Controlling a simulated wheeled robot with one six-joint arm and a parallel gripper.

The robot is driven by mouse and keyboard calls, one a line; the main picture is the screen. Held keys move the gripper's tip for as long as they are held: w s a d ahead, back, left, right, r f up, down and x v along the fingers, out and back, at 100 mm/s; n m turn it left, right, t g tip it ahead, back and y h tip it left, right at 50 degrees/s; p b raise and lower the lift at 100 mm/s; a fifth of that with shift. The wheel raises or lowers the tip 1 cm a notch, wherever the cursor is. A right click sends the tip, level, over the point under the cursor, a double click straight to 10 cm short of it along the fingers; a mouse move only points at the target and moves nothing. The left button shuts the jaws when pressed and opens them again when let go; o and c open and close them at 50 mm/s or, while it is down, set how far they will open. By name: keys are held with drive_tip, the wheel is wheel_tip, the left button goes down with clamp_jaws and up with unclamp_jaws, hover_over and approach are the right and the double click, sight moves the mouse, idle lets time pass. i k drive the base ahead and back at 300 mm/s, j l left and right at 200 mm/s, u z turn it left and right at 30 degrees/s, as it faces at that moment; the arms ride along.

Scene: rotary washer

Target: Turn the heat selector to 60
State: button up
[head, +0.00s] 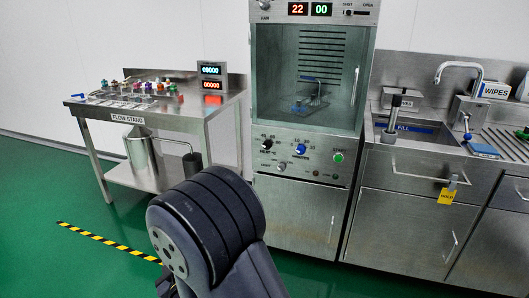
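The washer cabinet (259,100) stands in the middle of the head view, with a steel control panel (318,160) below its glass window. The panel carries a black knob (267,144) at left and a blue knob (300,149) to its right. Both have small marks around them, too small to read, so I cannot tell which knob is the heat selector or where it points. A green button (338,157) is further right. My dark arm link fills the lower middle, apart from the panel in the picture. My gripper is not in view.
A steel flow stand (140,118) with small coloured fittings is at left. A sink counter (425,155) with a faucet and a yellow tag (447,197) is at right. Green floor with a yellow-black strip (105,241) lies open at lower left.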

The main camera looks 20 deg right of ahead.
sight(267, 144)
drive_tip(key=i+j+z, duration=0.15)
drive_tip(key=i+z, duration=0.15)
drive_tip(key=i, duration=1)
drive_tip(key=z, duration=1)
